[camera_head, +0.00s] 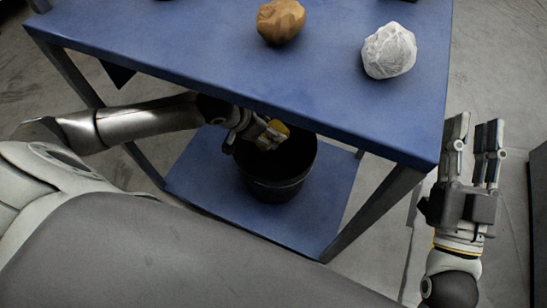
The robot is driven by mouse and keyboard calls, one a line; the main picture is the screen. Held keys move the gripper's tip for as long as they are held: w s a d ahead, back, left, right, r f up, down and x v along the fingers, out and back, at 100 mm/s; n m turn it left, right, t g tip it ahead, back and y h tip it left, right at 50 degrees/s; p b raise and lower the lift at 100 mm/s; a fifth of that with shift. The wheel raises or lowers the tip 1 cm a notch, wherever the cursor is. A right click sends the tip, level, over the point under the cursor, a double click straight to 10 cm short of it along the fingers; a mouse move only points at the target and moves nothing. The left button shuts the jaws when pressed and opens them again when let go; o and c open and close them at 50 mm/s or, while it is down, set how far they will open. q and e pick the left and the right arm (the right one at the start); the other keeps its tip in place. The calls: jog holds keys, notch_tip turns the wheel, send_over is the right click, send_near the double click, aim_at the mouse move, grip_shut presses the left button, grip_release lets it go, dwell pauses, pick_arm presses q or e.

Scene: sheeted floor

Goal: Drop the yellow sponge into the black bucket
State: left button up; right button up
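The yellow sponge (279,127) shows as a small patch at the fingers of my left gripper (270,135). The fingers appear shut on it, and it sits over the black bucket (277,187), near the rim. The bucket stands on the lower blue shelf (203,185), its inside dark. The table top hides part of the bucket's far side. My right gripper (474,130) is empty and open, with its fingers pointing up the picture, to the right of the table.
The blue table top (330,90) overhangs the bucket and my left gripper. On it lie a brown lump (281,21) and a crumpled white ball (389,51). Table legs (372,213) frame the shelf. A dark object (538,215) stands at the right edge.

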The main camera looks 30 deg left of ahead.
dwell(0.3)
pick_arm(q)
jog(key=o, duration=1)
jog(key=v, duration=1.2)
jog(key=shift+f, duration=0.1)
